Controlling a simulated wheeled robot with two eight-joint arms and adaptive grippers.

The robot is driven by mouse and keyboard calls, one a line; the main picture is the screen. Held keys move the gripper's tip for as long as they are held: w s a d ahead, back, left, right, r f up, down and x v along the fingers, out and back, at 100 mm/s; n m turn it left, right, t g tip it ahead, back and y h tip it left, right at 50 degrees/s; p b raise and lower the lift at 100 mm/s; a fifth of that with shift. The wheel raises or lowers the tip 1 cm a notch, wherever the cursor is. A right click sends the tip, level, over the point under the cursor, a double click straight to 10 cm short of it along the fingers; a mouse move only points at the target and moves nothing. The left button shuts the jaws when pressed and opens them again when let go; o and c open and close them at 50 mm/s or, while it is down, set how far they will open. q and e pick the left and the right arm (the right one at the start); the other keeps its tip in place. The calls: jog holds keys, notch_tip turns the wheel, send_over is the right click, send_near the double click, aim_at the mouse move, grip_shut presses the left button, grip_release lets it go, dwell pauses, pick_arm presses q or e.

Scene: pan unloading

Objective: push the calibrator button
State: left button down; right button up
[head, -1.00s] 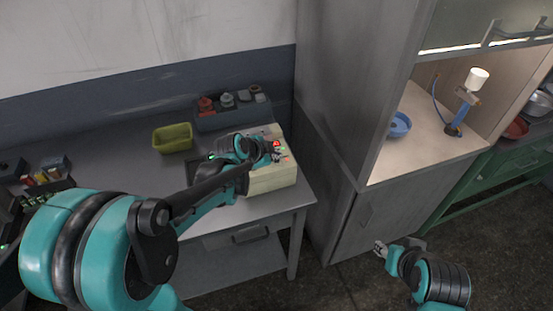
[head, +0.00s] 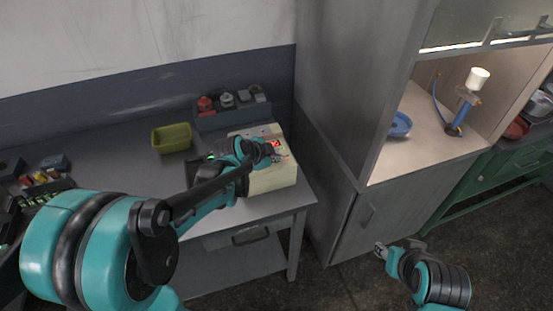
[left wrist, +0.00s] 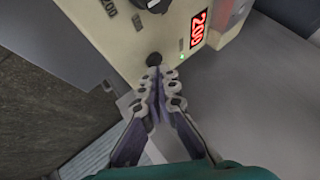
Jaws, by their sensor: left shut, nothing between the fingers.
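The calibrator is a cream box (head: 272,180) on the workbench. In the left wrist view its panel (left wrist: 120,40) shows a lit red display (left wrist: 198,29), a small green light and a round black button (left wrist: 154,59). My left gripper (left wrist: 160,76) is shut and empty, its fingertips just below the button in the picture. I cannot tell whether they touch it. In the head view the left gripper (head: 275,155) is at the calibrator's front, partly hiding it. My right gripper (head: 380,248) is away from the bench, low at the right; its fingers are too small to read.
A green bin (head: 172,138) and a dark tray with several small containers (head: 232,110) stand at the back of the bench. A tall grey cabinet (head: 345,120) stands right of the bench. A dark knob (left wrist: 150,3) is on the calibrator panel.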

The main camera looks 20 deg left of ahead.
aim_at(276, 164)
pick_arm(q)
jog(key=shift+f, duration=0.2)
jog(key=shift+r+p, duration=0.4)
jog(key=shift+r, duration=0.3)
notch_tip(276, 164, up, 6)
jog(key=p, duration=0.4)
jog(key=shift+p, duration=0.4)
